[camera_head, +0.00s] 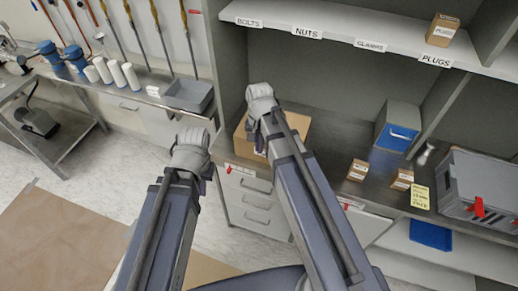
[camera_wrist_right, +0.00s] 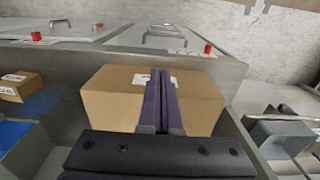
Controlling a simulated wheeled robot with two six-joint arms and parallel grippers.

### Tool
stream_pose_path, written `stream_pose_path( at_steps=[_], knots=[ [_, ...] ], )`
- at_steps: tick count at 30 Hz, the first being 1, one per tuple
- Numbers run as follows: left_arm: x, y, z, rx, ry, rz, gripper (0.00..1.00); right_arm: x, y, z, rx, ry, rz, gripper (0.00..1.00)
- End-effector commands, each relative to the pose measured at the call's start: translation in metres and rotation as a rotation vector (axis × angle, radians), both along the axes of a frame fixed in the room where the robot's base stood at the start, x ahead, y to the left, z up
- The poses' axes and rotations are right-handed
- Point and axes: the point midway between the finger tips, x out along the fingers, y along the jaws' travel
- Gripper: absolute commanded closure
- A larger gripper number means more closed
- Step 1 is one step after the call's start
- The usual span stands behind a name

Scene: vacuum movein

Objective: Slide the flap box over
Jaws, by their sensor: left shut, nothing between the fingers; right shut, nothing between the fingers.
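A brown cardboard box (camera_head: 299,123), which I take to be the flap box, sits on the dark counter (camera_head: 335,145). My right arm hides its middle in the head view. My right gripper (camera_head: 260,91) is shut and empty, at or above the box's far side. In the right wrist view the closed fingers (camera_wrist_right: 160,98) stand in front of the box (camera_wrist_right: 108,105), which has a white label on it; whether they touch it I cannot tell. My left gripper (camera_head: 191,143) is shut and empty, off the counter's left front edge.
Small cartons (camera_head: 358,170) (camera_head: 402,179), a blue-fronted bin (camera_head: 397,138), a yellow note (camera_head: 420,197) and a grey case (camera_head: 480,187) occupy the counter's right part. A labelled shelf (camera_head: 340,24) with a carton (camera_head: 443,30) hangs above. Drawers (camera_head: 250,205) lie below.

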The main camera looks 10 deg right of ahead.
Motion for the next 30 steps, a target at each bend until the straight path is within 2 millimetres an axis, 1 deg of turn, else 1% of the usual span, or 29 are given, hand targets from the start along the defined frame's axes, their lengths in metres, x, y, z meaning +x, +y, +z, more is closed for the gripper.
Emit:
stream_pose_path(
  at_steps=[8, 25, 27, 30],
  knots=[
    [0.000, 0.000, -0.026, 0.000, 0.000, 0.000, 1.00, 0.000, 0.000, -0.026, 0.000, 0.000, 0.002, 1.00],
    [0.000, 0.000, -0.106, 0.000, 0.000, 0.002, 1.00, 0.000, 0.000, -0.106, 0.000, 0.000, 0.002, 1.00],
    [0.000, 0.000, -0.098, 0.000, 0.000, 0.002, 1.00, 0.015, -0.008, -0.098, -0.001, -0.001, -0.001, 1.00],
    [0.000, 0.000, -0.097, 0.000, 0.000, 0.002, 1.00, 0.027, -0.016, -0.097, -0.001, -0.001, 0.000, 1.00]
  ],
)
